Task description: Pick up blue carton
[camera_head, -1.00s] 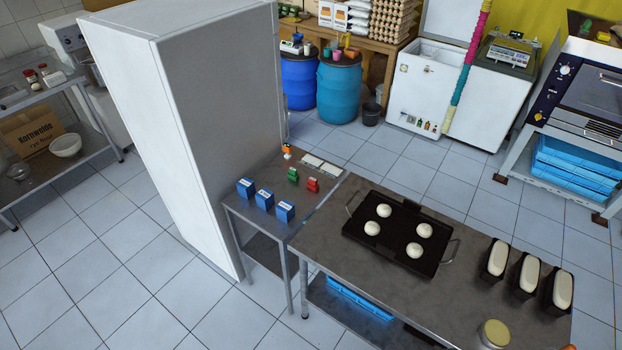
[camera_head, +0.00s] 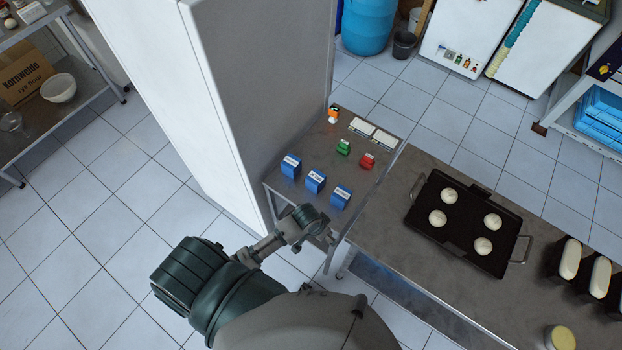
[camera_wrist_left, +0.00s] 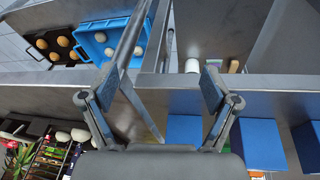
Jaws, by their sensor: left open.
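Three blue cartons with white labels stand in a slanting row on the small steel side table: a left one (camera_head: 291,165), a middle one (camera_head: 315,181) and a right one (camera_head: 340,197). Blue cartons also show at the right of the left wrist view (camera_wrist_left: 260,145). My left gripper (camera_head: 318,228) is at the side table's front edge, just in front of the cartons and apart from them. In the left wrist view its two fingers (camera_wrist_left: 158,90) are spread, with no carton between them. My right gripper is not in view.
Behind the cartons are a green pack (camera_head: 343,147), a red pack (camera_head: 367,161) and an orange-and-white item (camera_head: 333,113). A tall grey cabinet (camera_head: 265,90) borders the side table on the left. A larger worktable (camera_head: 395,255) with a black dough tray (camera_head: 452,248) adjoins on the right.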

